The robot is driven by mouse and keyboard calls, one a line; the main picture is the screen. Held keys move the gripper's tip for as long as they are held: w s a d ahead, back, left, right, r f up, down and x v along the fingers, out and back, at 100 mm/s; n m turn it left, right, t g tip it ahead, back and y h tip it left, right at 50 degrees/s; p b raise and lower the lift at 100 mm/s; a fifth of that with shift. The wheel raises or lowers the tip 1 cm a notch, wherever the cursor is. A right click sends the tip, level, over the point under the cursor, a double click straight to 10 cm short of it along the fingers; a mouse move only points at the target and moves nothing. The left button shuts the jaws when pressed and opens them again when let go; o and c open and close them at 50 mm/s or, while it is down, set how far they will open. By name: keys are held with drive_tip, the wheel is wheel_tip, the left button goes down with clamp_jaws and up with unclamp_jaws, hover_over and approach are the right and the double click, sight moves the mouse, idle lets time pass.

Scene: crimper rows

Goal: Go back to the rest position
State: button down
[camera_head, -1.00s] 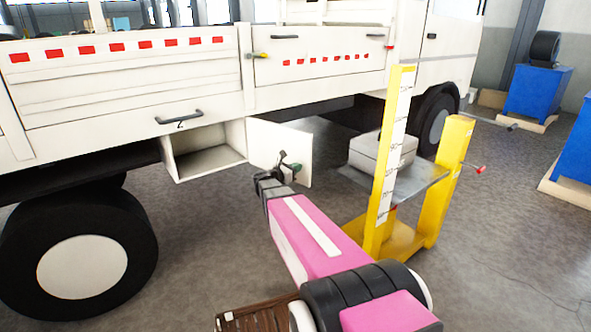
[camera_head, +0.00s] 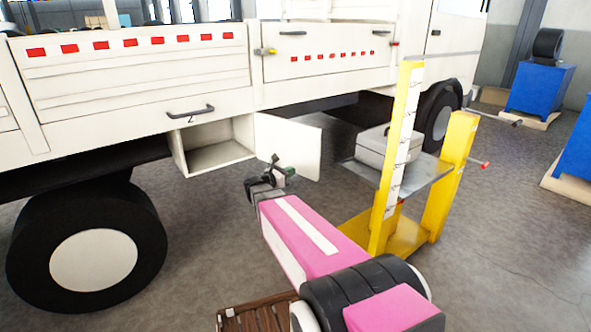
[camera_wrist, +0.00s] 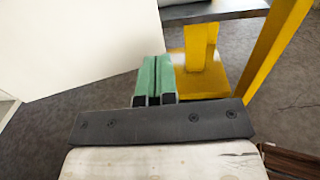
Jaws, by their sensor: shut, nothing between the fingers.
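My gripper (camera_head: 287,170) is at the end of my pink arm, in front of the open door (camera_head: 300,146) of the truck's lower compartment (camera_head: 215,156). In the wrist view my gripper (camera_wrist: 156,78) shows its two green fingers pressed together with nothing between them. The white door (camera_wrist: 85,45) fills the upper left of the wrist view, beyond the fingers. The compartment is open and the part of its inside that shows looks empty.
A yellow lift (camera_head: 458,165) with a scale post stands right of my arm, with a grey case (camera_head: 386,147) on its platform (camera_head: 423,178). A truck wheel (camera_head: 90,255) is at the left. Blue cabinets (camera_head: 538,90) stand at the far right. Floor at the right front is clear.

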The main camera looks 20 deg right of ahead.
drive_tip(key=w+a+n+t+y, duration=0.4)
drive_tip(key=a+n+t+y, duration=0.6)
drive_tip(key=n, duration=0.9)
drive_tip(key=s+a+f+n+g+y, duration=0.2)
drive_tip(key=a+f+n+y, duration=0.45)
drive_tip(key=n, duration=0.75)
drive_tip(key=s+d+f+n+g, duration=0.2)
drive_tip(key=s+f+n+g, duration=0.2)
drive_tip(key=s+n+g, duration=0.3)
drive_tip(key=s+d+f+n+g, duration=0.2)
drive_tip(key=s+f+n+g, duration=0.2)
drive_tip(key=s, duration=1)
drive_tip(key=n+g, duration=0.3)
drive_tip(key=n, duration=0.2)
drive_tip(key=shift+s+f+n, duration=0.25)
drive_tip(key=shift+s+n, duration=0.1)
drive_tip(key=shift+n, duration=0.05)
